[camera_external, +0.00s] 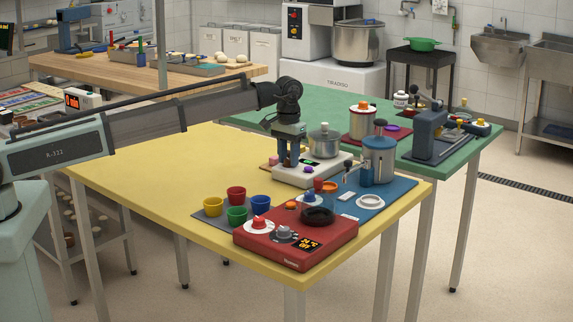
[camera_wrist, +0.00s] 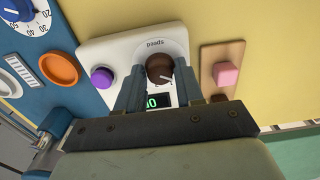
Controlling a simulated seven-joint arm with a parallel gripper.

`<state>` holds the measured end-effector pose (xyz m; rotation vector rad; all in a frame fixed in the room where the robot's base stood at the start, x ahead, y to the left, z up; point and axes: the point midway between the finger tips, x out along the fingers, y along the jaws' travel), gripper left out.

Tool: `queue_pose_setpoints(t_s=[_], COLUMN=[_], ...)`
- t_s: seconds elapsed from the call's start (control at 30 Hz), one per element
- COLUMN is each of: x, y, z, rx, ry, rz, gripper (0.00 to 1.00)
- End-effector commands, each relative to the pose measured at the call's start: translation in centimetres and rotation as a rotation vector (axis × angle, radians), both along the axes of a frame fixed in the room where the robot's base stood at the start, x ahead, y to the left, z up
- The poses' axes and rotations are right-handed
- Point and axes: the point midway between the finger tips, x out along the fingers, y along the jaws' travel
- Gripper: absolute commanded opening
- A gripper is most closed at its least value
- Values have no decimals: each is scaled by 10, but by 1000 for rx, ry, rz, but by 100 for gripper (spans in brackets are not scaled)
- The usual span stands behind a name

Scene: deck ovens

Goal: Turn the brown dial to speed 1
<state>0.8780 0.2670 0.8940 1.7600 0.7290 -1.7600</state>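In the wrist view the brown dial (camera_wrist: 159,68) sits on a white panel (camera_wrist: 95,52), below the upside-down word "speed". A pale pointer mark shows near its lower edge; the scale numbers are too small or hidden to read. My gripper (camera_wrist: 158,72) is open, with one blue-grey finger on each side of the dial. I cannot tell whether either finger touches it. A green display (camera_wrist: 152,101) is partly hidden by my gripper. In the external view my gripper (camera_external: 289,164) points down at the left part of the white device (camera_external: 292,181); the dial is hidden there.
A purple button (camera_wrist: 102,78) lies left of the dial and a pink block (camera_wrist: 226,73) right of it. A metal pot (camera_external: 325,142) stands close beside my gripper. A red hotplate unit (camera_external: 270,253) and several coloured cups stand nearer. The yellow tabletop (camera_external: 150,190) at left is clear.

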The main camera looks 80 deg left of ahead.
Motion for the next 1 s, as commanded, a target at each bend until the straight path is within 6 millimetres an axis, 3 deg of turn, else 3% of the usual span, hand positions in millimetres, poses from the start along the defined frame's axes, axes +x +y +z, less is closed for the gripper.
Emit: queue_pose_setpoints(t_s=[0.3, 0.63, 1.0], x=[0, 0, 0], y=[0, 0, 0], z=[0, 0, 0], rx=[0, 0, 0], ry=[0, 0, 0], rz=[0, -58, -324], gripper=[6, 6, 6])
